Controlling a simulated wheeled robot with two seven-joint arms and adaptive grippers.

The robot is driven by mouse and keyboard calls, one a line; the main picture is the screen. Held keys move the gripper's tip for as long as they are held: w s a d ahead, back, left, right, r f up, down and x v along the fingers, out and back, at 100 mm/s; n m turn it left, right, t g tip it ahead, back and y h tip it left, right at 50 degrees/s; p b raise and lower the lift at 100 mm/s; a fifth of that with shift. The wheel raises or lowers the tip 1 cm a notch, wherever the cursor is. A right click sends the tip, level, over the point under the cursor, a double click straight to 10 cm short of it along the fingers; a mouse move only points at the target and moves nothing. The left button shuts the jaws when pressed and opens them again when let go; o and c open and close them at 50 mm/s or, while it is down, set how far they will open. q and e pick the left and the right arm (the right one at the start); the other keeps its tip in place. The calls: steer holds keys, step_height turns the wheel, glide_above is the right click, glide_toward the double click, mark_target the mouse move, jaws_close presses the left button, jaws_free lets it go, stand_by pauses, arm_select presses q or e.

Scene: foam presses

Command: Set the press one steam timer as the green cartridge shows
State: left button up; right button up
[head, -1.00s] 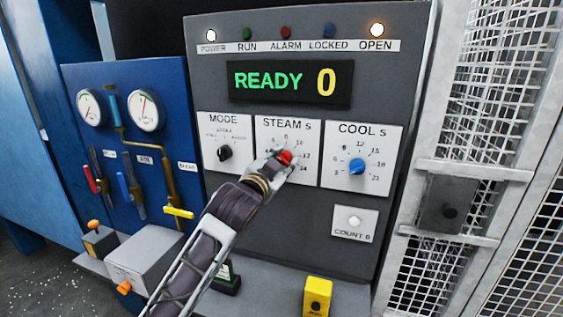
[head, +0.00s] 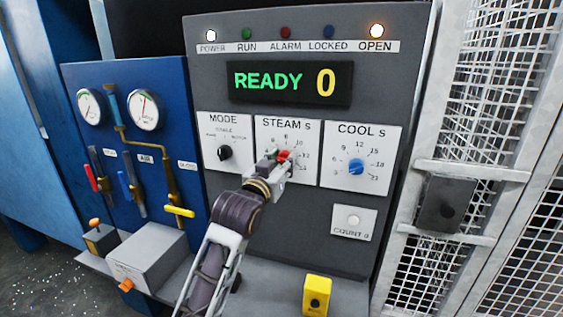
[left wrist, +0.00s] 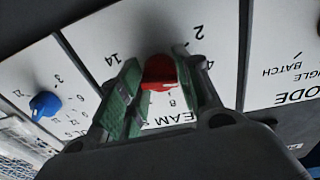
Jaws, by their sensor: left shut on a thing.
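The steam timer is a red knob (head: 284,156) on the white STEAM s plate (head: 305,178) of the dark control panel. My left gripper (head: 278,160) is on this knob, its arm reaching up from below. In the left wrist view the red knob (left wrist: 160,72) sits between the two green-padded fingers (left wrist: 160,92), which are shut on it. The numbers 14, 2, 4 and 8 show around it, upside down. I cannot tell which number the knob points at. I cannot make out the green cartridge. My right gripper is not in view.
The black MODE knob (head: 225,153) is left of the steam knob and the blue COOL knob (head: 357,167) right. The display (head: 290,84) reads READY 0. POWER and OPEN lamps are lit. A yellow box (head: 316,294) stands below; a mesh guard (head: 500,110) is at right.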

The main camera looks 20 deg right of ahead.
arm_select(q)
steer(key=o, duration=1)
steer(key=shift+v, duration=6)
steer(key=shift+f, duration=0.15)
